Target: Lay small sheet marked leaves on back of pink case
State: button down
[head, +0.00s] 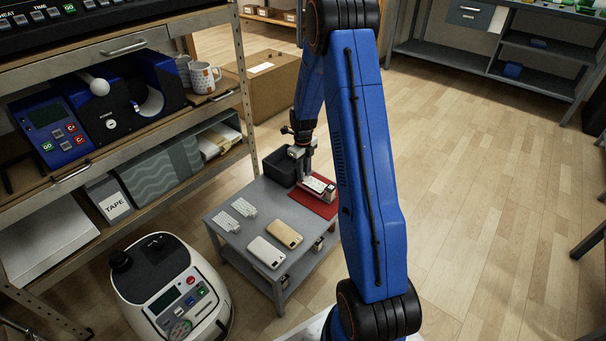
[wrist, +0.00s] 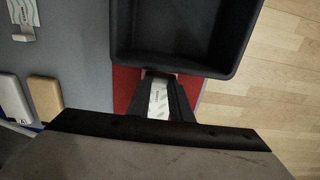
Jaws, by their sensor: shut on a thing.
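My gripper (head: 310,178) is over the red mat at the far right corner of the low grey table. In the wrist view my gripper (wrist: 159,90) is shut on a small pale sheet with green marks (wrist: 158,102), which lies between the fingers. The marks look leaf-like but are too small to be sure. The sheet (head: 319,185) also shows as a pale patterned piece in the head view. I cannot make out a pink case clearly; one under the sheet would be mostly hidden. A white case (head: 266,252) and a tan case (head: 285,234) lie on the table front.
A black bin (head: 281,166) stands just beyond the red mat (head: 327,209); its wall is close to my fingers in the wrist view (wrist: 180,70). Other pale patterned sheets (head: 229,222) lie at the table's left. Shelving stands left; the floor at right is clear.

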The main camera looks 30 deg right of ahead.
jog(key=shift+f, duration=0.5)
jog(key=c, duration=1.6)
grip_release()
jog(key=shift+f, duration=0.1)
